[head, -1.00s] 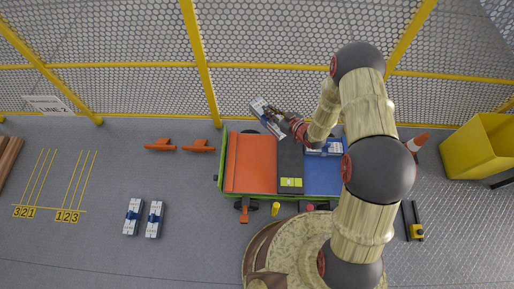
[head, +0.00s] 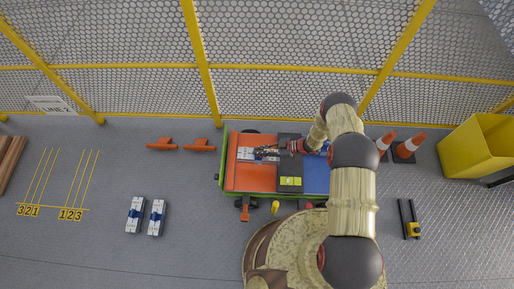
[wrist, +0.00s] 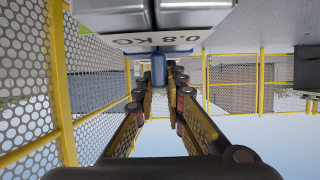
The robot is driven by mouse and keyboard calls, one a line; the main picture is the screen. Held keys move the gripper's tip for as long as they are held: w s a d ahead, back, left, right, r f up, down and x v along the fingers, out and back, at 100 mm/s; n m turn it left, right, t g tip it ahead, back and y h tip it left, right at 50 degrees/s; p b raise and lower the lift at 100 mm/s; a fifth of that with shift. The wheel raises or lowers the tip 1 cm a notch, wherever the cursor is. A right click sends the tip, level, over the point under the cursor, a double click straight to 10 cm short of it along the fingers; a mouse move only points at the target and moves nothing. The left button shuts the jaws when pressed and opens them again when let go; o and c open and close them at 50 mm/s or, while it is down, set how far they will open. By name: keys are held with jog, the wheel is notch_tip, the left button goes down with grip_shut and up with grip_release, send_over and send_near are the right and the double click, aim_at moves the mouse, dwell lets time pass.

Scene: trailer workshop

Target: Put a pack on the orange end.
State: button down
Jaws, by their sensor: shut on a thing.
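The cart's orange end (head: 250,180) is the left part of its deck. My gripper (head: 262,153) is over the back of the orange end, shut on a pale pack (head: 245,154). The wrist view shows the pack's grey body and its white "0.8 KG" label (wrist: 160,39) close up, with a blue grip (wrist: 158,68) between my fingers (wrist: 160,85). I cannot tell whether the pack touches the deck. The blue end (head: 316,180) is at the right, partly hidden by my arm. Two more packs, one (head: 135,215) beside another (head: 156,218), lie on the floor at left.
A dark block (head: 290,170) with a yellow-green label sits mid-deck. A yellow mesh fence (head: 290,68) runs behind. Orange cones (head: 408,147) and a yellow bin (head: 475,145) stand at right. Two orange pieces (head: 160,145) lie behind left. The floor left of the cart is mostly open.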

jog(key=shift+s+f, duration=0.15)
jog(key=shift+f, duration=0.15)
jog(key=shift+f+g, duration=0.25)
jog(key=shift+g, duration=0.05)
jog(key=w+a+f+b, duration=0.1)
jog(key=w+f+b, duration=0.8)
jog(key=w+f, duration=0.3)
jog(key=shift+w+a+f, duration=0.15)
jog(key=shift+w+f, duration=0.15)
jog(key=shift+w, duration=0.55)
jog(key=shift+f, duration=0.15)
jog(key=c, duration=2)
grip_release()
jog(key=shift+s, duration=0.15)
jog(key=shift+o, duration=0.8)
